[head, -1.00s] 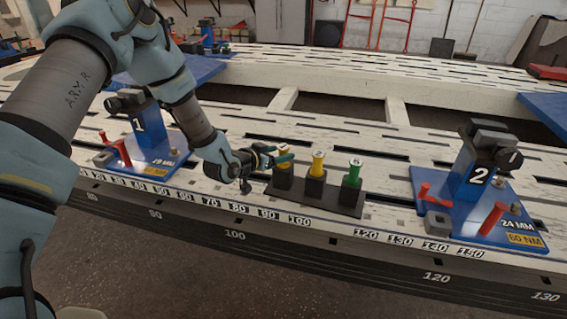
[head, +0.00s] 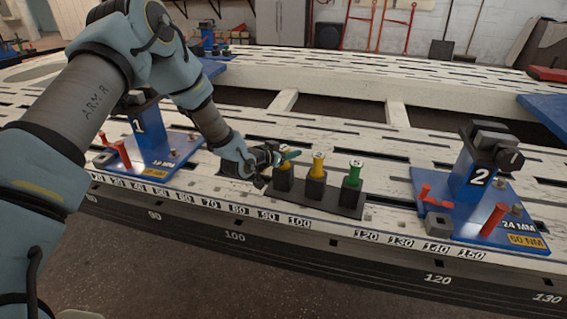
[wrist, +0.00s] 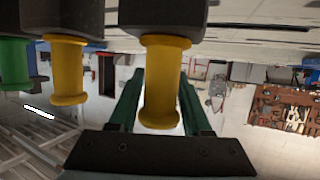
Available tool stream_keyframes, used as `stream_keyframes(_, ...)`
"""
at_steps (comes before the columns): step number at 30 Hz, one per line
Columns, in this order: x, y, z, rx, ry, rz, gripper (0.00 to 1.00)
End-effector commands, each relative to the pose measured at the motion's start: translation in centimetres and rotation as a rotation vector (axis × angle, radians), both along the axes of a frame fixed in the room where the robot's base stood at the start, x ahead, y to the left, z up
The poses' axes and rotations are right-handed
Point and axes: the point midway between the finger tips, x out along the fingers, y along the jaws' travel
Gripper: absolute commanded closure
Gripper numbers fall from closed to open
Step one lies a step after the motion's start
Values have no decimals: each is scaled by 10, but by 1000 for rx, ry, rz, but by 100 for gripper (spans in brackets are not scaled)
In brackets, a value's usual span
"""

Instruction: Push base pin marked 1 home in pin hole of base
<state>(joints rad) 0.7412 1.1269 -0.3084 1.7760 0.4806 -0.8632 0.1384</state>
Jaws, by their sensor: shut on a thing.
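The leftmost yellow pin (head: 285,163) stands in a black socket of the rack, partly hidden by my gripper in the head view; I cannot read its number. My gripper (head: 283,157) is shut on it. In the wrist view, which looks upside down, this yellow pin (wrist: 161,95) sits between the green fingers of my gripper (wrist: 163,84), with its other end in the dark socket block (wrist: 160,18). The blue base marked 1 (head: 150,158) stands at left, partly behind my arm, with red pins (head: 122,153) and a grey block on it.
The black rack (head: 330,203) also holds a second yellow pin (head: 318,165) and a green pin (head: 356,172). A blue base marked 2 (head: 475,222) stands at right. The slotted white bench (head: 390,205) is clear between the rack and base 2.

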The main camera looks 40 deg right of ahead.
Motion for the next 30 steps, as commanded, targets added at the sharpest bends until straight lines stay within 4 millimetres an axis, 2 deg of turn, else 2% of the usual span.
stream_keyframes(1,0,0,0,0,0,0,68)
stream_keyframes(10,0,0,0,0,0,0,100)
stream_keyframes(23,0,0,2,-2,-1,0,100)
stream_keyframes(26,1,-1,10,-4,-3,0,100)
stream_keyframes(30,1,-1,35,-3,-4,0,100)
